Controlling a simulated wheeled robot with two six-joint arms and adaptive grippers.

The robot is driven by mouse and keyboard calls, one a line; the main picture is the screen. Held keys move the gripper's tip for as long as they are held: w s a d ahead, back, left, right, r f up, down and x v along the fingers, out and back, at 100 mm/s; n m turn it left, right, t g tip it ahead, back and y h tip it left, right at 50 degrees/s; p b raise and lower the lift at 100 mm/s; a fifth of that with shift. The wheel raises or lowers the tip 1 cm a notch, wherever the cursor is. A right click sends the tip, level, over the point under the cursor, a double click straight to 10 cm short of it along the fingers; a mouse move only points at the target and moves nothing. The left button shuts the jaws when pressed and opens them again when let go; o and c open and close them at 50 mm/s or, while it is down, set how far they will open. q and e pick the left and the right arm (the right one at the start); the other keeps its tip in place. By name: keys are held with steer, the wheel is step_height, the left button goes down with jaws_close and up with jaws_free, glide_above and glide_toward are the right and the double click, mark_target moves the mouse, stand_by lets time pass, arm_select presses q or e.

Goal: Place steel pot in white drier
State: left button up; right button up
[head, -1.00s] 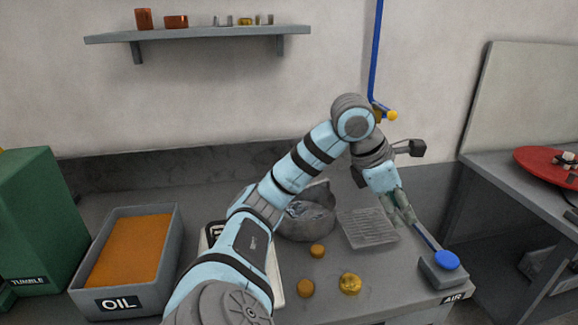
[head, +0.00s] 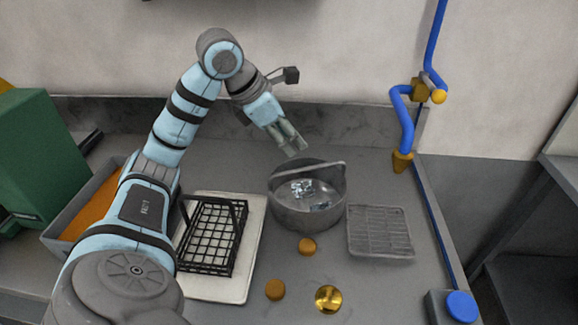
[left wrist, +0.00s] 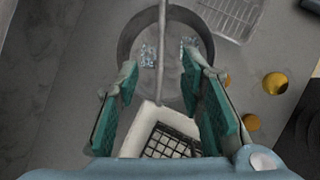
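The steel pot (head: 283,214) is a round grey vessel with an upright bail handle and some clear, shiny pieces inside. It stands on the bench and also shows in the left wrist view (left wrist: 128,48). My left gripper (head: 298,147) is open and empty, above the pot's back rim. In the left wrist view its two teal-padded fingers (left wrist: 162,72) are apart, with the handle's bar between them in the picture. A flat white tray (head: 215,290) lies left of the pot under a black wire basket (head: 212,235); I cannot tell whether it is the drier. My right gripper is not in view.
A wire rack (head: 380,232) lies right of the pot. Several round copper-coloured pieces, one here (head: 307,246), lie in front. An orange-filled oil bin (head: 62,222) is at the left, partly behind my arm. A blue pipe (head: 406,125) with a nozzle hangs at the right.

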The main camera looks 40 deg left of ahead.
arm_select(q)
glide_toward(309, 168)
steer(key=x, duration=0.3)
steer(key=b+x, duration=0.1)
steer(key=x, duration=0.6)
steer(key=shift+w+a+f, duration=0.1)
steer(key=shift+a+f, duration=0.05)
steer(key=shift+f, duration=0.15)
jaws_close()
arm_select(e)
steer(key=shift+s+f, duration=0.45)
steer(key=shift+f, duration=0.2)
arm_select(q)
steer(key=shift+r, duration=0.1)
